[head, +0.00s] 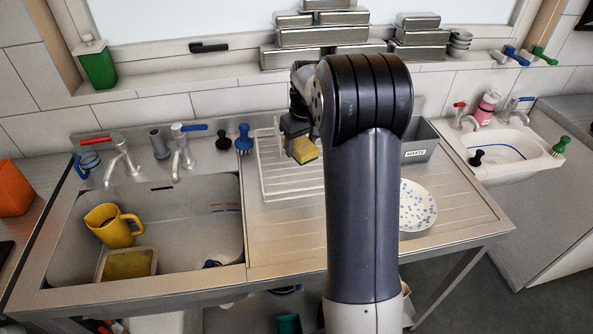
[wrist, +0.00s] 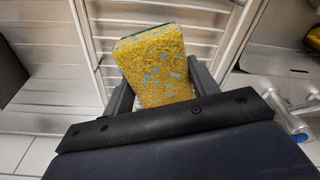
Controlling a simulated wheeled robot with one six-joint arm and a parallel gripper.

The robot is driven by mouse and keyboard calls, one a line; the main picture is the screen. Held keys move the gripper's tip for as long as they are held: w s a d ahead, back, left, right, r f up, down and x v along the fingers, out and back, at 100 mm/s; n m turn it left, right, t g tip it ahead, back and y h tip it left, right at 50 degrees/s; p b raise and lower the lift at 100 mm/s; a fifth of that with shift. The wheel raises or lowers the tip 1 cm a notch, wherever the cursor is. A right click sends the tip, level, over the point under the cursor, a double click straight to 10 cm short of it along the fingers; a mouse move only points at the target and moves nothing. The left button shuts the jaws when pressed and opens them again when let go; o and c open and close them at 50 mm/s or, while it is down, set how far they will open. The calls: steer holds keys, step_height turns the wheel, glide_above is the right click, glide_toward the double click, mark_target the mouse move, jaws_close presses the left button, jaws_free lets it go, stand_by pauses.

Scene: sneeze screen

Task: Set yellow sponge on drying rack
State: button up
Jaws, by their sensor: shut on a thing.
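The yellow sponge (head: 305,150) is held in my gripper (head: 300,143) over the right part of the drying rack. In the wrist view the sponge (wrist: 155,65), speckled with blue-green, sits between the two fingers of my gripper (wrist: 157,85). The white wire drying rack (head: 270,181) stands on the draining board right of the large sink. Its bars (wrist: 93,45) show behind the sponge in the wrist view. I cannot tell whether the sponge touches the rack. My arm hides the rack's right side.
The large sink (head: 190,245) holds a yellow jug (head: 113,226) and a tray with yellowish content (head: 127,264). A speckled plate (head: 417,205) and a grey waste bin (head: 420,143) stand to the right. Brushes (head: 243,139) and taps (head: 181,150) stand behind the sink.

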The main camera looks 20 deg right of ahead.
mark_target(303, 145)
step_height(303, 145, down, 8)
steer(key=shift+f+p, duration=0.1)
steer(key=shift+p, duration=0.45)
steer(key=o, duration=0.9)
steer(key=shift+f, duration=0.1)
steer(key=r, duration=0.4)
steer(key=s+r+b, duration=0.1)
steer(key=r, duration=0.7)
steer(key=shift+s+d+r, duration=0.15)
steer(key=shift+s, duration=0.05)
